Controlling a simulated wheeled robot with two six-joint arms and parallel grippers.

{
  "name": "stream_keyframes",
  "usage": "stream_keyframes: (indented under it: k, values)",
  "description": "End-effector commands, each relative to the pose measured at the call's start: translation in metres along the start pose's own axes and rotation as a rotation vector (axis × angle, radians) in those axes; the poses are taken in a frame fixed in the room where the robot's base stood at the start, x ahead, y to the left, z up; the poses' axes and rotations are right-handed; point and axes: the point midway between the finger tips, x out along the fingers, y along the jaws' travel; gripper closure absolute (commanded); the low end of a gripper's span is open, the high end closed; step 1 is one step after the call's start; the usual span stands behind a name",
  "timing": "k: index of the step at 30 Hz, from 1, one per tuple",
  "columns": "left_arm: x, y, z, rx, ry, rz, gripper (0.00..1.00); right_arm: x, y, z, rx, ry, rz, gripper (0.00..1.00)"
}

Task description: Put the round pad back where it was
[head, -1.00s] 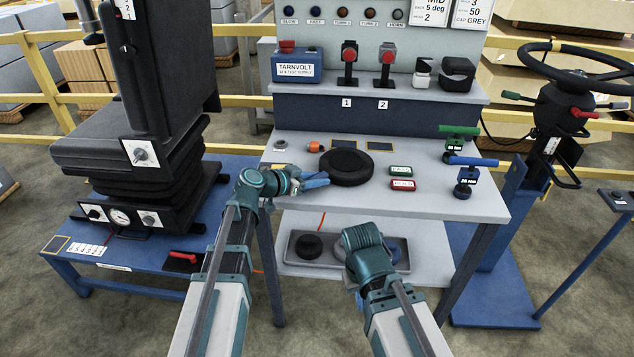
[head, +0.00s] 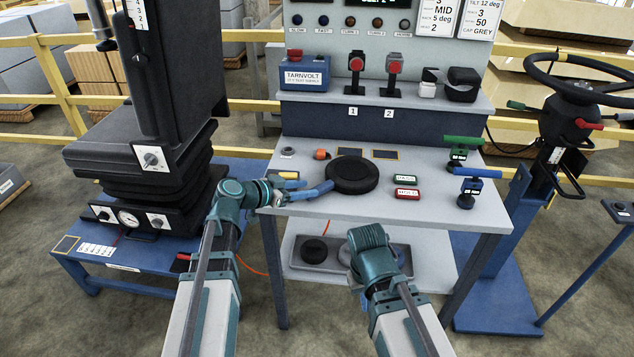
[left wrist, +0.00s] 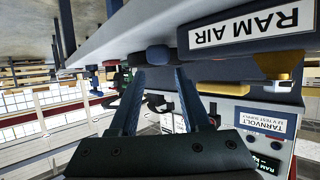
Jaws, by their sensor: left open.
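The round pad, a thick black disc (head: 352,176), lies flat on the grey tabletop of the bench in the head view. My left gripper (head: 318,189) is just left of it, over the bench's front left edge, with its blue fingers pointing right towards the pad. I cannot tell if a fingertip touches it. In the left wrist view, which is upside down, the two fingers (left wrist: 160,78) are apart, and a dark rounded thing beyond them is not clear to me. My right arm's wrist (head: 370,249) hangs before the lower shelf. Its fingers are hidden.
Blue (head: 468,190) and green-handled levers stand further right. A grey tray (head: 290,257) on the lower shelf holds a smaller black disc (head: 314,251). A black seat (head: 165,150) stands left.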

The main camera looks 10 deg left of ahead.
Motion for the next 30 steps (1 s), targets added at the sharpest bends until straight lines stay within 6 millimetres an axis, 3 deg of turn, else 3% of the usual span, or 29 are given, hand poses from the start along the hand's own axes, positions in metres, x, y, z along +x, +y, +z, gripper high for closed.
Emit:
stream_keyframes:
  k: [3, 9, 30]
  values:
    - [-0.024, 0.001, -0.003, -0.002, 0.001, -0.002, 0.53, -0.011, 0.001, 0.001, 0.000, 0.000, 0.000, 1.00]
    - [-0.043, 0.001, -0.001, 0.000, 0.000, 0.000, 0.53, -0.017, 0.002, 0.001, 0.000, 0.000, 0.000, 1.00]
    - [-0.046, 0.000, 0.000, 0.000, 0.000, 0.000, 0.53, -0.018, 0.002, 0.001, 0.000, 0.000, 0.000, 1.00]
